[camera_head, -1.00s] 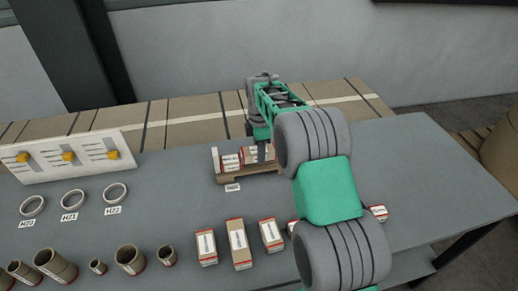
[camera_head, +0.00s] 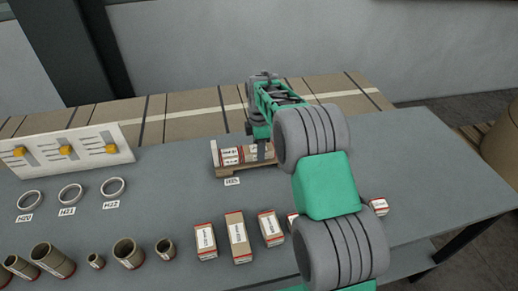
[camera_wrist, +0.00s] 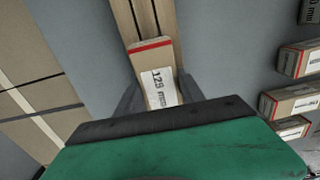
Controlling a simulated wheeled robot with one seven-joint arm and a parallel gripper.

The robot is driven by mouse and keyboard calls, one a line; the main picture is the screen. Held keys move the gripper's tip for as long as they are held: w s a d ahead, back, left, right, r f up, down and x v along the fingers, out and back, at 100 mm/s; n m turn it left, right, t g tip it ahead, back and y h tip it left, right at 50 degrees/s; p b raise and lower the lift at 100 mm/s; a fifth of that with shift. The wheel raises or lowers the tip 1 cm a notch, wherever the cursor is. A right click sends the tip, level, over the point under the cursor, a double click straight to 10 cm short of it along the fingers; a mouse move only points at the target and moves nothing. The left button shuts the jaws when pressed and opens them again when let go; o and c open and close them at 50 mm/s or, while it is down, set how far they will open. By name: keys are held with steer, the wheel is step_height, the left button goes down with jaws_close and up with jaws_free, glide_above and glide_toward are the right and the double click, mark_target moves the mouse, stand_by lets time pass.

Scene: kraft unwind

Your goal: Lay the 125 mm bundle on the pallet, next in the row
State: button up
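The 125 mm bundle (camera_wrist: 153,60) is a kraft block with a red-edged end and a white label reading 125 mm. It lies between the two dark fingers of my gripper (camera_wrist: 158,92), which appear to press its sides. Its near part is hidden by the gripper body. The wooden pallet (camera_head: 232,174) stands on the table, and its bare slats show beyond the bundle in the wrist view (camera_wrist: 136,18). In the head view my gripper (camera_head: 264,151) is over the pallet's right part. Another labelled bundle (camera_head: 230,156) sits at the pallet's left end, against an upright stop.
A row of bundles (camera_head: 238,238) stands along the table front, partly behind my arm. Cardboard tubes (camera_head: 125,252) and white rings (camera_head: 71,194) are at left, with a white board (camera_head: 65,152) behind. Table right of the pallet is clear.

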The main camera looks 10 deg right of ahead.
steer(key=o, duration=0.5)
step_height(320, 180, up, 7)
steer(key=shift+r+b, duration=0.2)
steer(key=shift+b, duration=0.5)
steer(key=shift+r, duration=0.25)
